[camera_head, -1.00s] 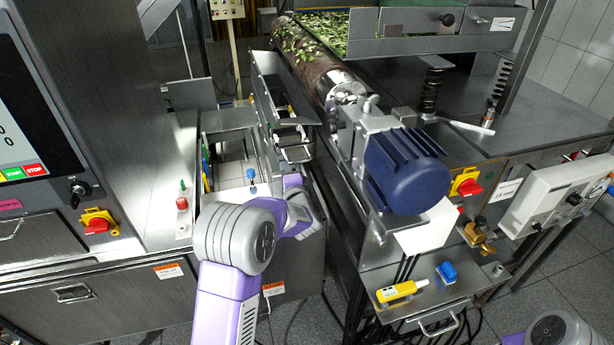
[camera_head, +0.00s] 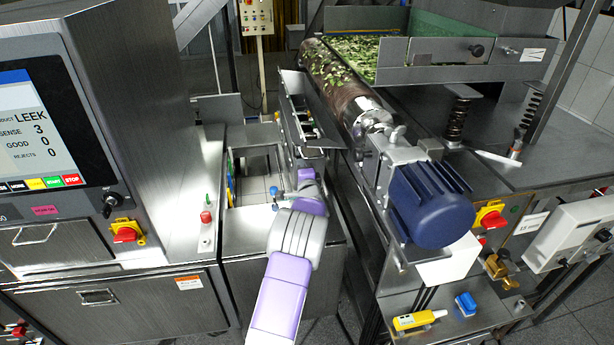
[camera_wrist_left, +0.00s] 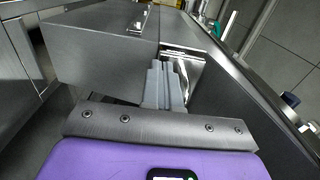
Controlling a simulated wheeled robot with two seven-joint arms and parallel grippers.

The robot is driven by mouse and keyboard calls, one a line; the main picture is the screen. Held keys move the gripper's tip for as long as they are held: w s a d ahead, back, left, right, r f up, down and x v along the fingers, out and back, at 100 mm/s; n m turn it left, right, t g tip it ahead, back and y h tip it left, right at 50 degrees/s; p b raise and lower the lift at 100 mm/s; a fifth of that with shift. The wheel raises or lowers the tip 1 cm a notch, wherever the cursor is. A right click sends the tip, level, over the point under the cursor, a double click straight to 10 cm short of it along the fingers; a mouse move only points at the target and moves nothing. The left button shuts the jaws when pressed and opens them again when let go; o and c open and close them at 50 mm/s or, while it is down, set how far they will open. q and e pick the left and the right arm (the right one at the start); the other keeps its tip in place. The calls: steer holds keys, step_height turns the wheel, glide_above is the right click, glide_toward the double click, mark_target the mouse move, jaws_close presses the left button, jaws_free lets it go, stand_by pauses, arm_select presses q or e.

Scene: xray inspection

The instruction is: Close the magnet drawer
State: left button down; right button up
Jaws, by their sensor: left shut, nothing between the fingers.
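The metal drawer unit that I take for the magnet drawer (camera_head: 297,108) is in the head view, between the open bin and the roller. It has a bar handle at its near end and stands pulled out. My left arm reaches up to its near end, and the purple wrist hides the fingers there. In the left wrist view, my left gripper (camera_wrist_left: 165,85) is shut and empty, its grey fingertips close to a shiny steel face (camera_wrist_left: 183,68). Whether they touch it I cannot tell. My right gripper is not in view.
A blue motor (camera_head: 432,203) and the roller (camera_head: 340,80) stand right of the arm. The open bin (camera_head: 255,165) with small coloured items is left of it. A control cabinet (camera_head: 50,130) fills the far left. A yellow tool (camera_head: 418,320) lies on the lower right shelf.

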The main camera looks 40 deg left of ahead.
arm_select(q)
steer(key=v, duration=1.3)
steer(key=shift+s+d+p, duration=0.2)
steer(key=shift+d+p, duration=0.05)
steer(key=shift+p, duration=0.1)
